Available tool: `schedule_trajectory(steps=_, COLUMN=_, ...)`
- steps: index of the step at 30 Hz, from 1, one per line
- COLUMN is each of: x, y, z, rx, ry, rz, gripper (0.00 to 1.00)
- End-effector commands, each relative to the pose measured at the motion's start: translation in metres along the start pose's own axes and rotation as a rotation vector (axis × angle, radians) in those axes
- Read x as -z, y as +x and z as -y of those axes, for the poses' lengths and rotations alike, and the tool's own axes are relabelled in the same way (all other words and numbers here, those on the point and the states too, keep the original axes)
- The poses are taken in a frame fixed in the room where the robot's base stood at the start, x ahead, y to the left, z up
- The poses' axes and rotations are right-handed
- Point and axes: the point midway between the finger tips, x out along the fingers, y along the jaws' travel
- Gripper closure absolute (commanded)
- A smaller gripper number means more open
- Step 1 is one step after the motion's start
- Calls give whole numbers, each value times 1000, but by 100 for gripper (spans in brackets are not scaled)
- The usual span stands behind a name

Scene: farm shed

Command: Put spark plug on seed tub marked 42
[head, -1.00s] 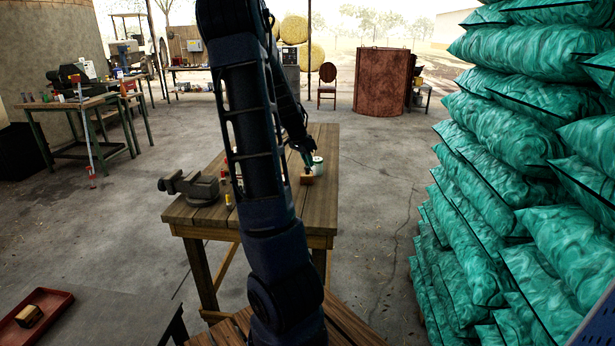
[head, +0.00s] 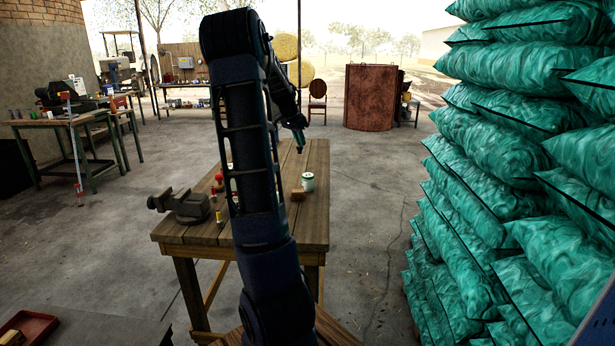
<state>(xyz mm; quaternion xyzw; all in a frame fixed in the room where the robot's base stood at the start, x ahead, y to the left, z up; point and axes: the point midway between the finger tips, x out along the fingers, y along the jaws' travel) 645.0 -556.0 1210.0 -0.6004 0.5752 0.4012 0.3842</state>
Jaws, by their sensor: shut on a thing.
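My gripper (head: 301,147) is raised above the far right part of the wooden table (head: 283,233). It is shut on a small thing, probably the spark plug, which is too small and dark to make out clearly. A small white tub with a green band (head: 308,183) stands upright on the table, below my gripper and apart from it. No number on it can be read from here. A small wooden block (head: 298,194) sits just left of and in front of the tub. My arm hides the middle of the table.
A grey vise (head: 182,205) sits at the table's left front. Small red and yellow items (head: 219,216) and a red item (head: 219,178) stand near it. Stacked green sacks (head: 480,200) wall off the right side. A workbench (head: 60,122) stands at the left.

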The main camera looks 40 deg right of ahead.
Motion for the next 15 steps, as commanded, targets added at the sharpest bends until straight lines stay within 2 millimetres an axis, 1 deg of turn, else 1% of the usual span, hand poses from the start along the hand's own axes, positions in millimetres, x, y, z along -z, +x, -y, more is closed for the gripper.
schedule_trajectory(steps=1, x=12, y=1, z=7, rx=-3, ry=6, rz=-1, gripper=100)
schedule_trajectory(steps=6, x=45, y=0, z=34, rx=-7, ry=17, rz=-2, gripper=100)
schedule_trajectory(steps=12, x=86, y=4, z=62, rx=-11, ry=28, rz=-1, gripper=100)
schedule_trajectory(steps=15, x=103, y=8, z=72, rx=-13, ry=33, rz=-1, gripper=100)
